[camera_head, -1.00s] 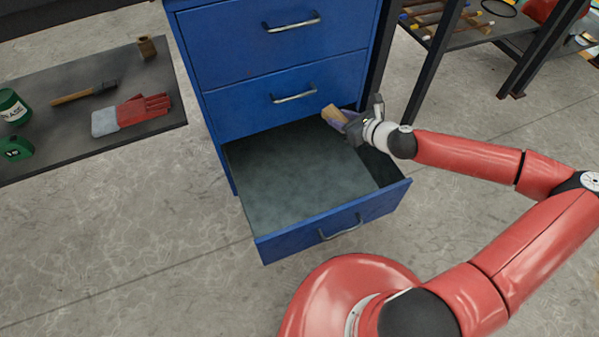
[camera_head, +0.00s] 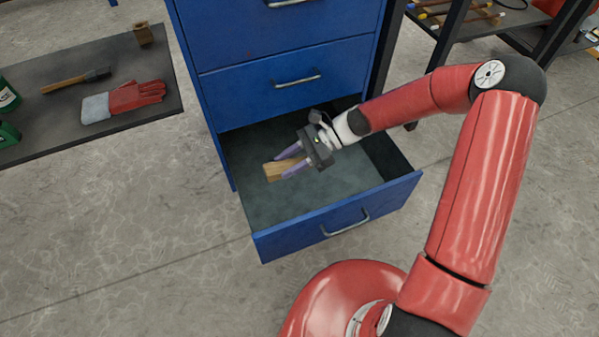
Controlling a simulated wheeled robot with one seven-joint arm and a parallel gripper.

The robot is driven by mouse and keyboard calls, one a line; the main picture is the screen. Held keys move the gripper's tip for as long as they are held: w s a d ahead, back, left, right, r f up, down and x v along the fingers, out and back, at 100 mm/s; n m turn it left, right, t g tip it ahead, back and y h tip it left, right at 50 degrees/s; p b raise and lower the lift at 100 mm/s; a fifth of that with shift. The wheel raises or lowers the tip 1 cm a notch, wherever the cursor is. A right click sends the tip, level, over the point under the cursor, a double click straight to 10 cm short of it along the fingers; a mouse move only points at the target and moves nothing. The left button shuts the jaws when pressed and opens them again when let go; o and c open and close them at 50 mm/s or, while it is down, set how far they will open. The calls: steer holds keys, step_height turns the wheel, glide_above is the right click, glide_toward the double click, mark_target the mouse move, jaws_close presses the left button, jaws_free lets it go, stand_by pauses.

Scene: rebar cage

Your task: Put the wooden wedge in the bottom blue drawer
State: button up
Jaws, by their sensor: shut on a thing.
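The blue drawer unit stands in the middle, and its bottom blue drawer (camera_head: 338,222) is pulled open with a bare grey floor inside. My gripper (camera_head: 284,167) is over the open drawer, pointing left. It is shut on the wooden wedge (camera_head: 275,172), a small light-brown block that sticks out past the purple fingertips. The wedge appears above the drawer floor, within the drawer's outline; its exact height above the floor I cannot tell.
The upper drawers (camera_head: 290,82) are closed above the open one. At left, a dark mat or low surface (camera_head: 60,130) carries a hammer (camera_head: 75,81), a red and grey glove (camera_head: 123,101), a small brown object (camera_head: 143,34) and green containers (camera_head: 7,97). A dark-framed shelf (camera_head: 470,38) stands at right.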

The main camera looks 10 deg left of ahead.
mark_target(291, 205)
step_height(291, 205, down, 20)
steer(key=b, duration=0.3)
steer(key=shift+s+r+b, duration=0.1)
steer(key=shift+b, duration=0.25)
steer(key=o, duration=1)
steer(key=shift+p+v, duration=0.4)
steer(key=shift+v, duration=3.4)
